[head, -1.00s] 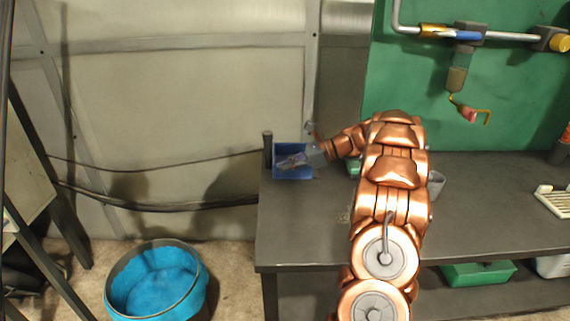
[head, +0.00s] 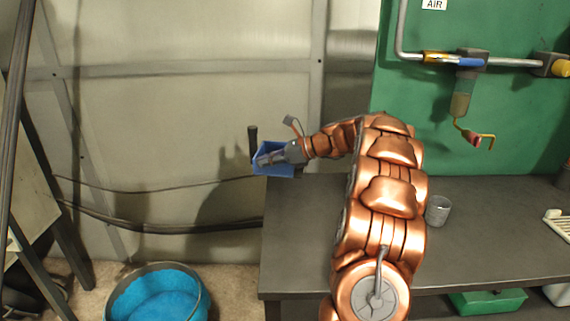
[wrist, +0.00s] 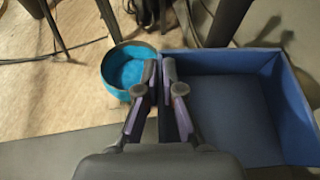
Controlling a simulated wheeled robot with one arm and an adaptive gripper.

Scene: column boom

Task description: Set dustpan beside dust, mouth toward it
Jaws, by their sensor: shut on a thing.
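The blue dustpan (head: 287,171), a box-like scoop with a dark upright handle (head: 252,141), is held up at the back left corner of the workbench, partly past its left edge. My gripper (head: 262,160) is shut on it. In the wrist view my fingers (wrist: 159,72) close at the left wall of the dustpan (wrist: 232,110), and its inside looks empty. I cannot tell which way its mouth faces. I cannot make out any dust now; my arm covers part of the bench.
The dark workbench (head: 300,250) is clear at its front left. A grey cup (head: 438,210) stands right of my arm, and a white rack (head: 558,224) lies farther right. A blue-lined bin (head: 160,295) stands on the floor at left. Cables run along the wall behind.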

